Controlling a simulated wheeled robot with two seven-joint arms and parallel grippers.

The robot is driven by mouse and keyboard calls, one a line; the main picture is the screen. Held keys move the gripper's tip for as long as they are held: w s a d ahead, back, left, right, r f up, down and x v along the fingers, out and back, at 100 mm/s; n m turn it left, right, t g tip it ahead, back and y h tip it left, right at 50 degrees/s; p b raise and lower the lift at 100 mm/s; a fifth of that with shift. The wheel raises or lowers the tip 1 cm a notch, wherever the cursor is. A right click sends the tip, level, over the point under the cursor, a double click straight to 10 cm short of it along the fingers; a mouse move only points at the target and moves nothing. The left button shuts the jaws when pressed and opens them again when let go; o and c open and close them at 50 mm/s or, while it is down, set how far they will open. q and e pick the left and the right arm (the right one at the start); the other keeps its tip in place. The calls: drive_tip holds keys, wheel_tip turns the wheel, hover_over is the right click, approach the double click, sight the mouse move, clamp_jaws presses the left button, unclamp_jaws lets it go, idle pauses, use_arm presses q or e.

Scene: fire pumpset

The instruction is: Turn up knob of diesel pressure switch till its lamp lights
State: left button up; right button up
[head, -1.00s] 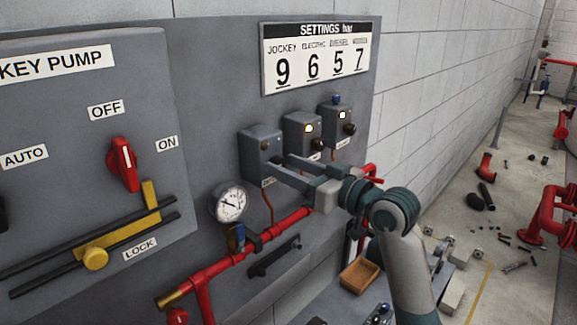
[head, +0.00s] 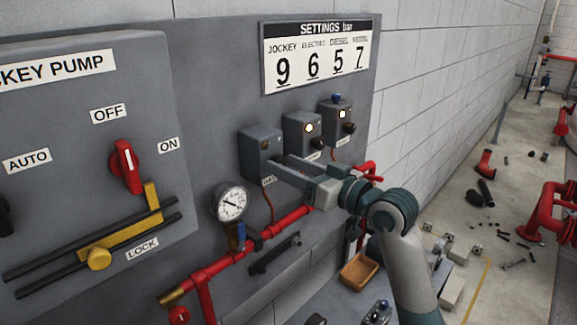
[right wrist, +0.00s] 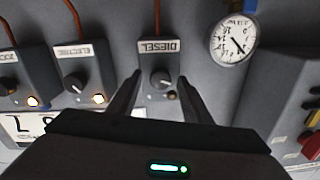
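The diesel pressure switch is the grey box (head: 259,151) nearest the round gauge. Its label reads DIESEL in the right wrist view, where the box (right wrist: 153,55) appears upside down. Its dark knob (right wrist: 161,78) lies between the two fingers of my right gripper (right wrist: 160,77), with a gap on each side. Its small lamp (right wrist: 172,95) is dark. In the head view my right gripper (head: 279,166) reaches to the box from the right and hides the knob. The settings sign (head: 318,55) shows 5 under DIESEL. My left gripper is not in view.
Two more switch boxes, electric (right wrist: 83,73) and one beside it (right wrist: 20,80), have lit lamps. A pressure gauge (head: 229,203) and red pipe (head: 250,240) sit below left. The jockey pump panel (head: 90,110) fills the left.

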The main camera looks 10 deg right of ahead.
drive_tip(key=shift+s+d, duration=0.1)
drive_tip(key=shift+s, duration=0.05)
drive_tip(key=p+v, duration=0.2)
drive_tip(key=v, duration=1.5)
idle(0.3)
drive_tip(key=shift+f, duration=0.1)
idle(1.3)
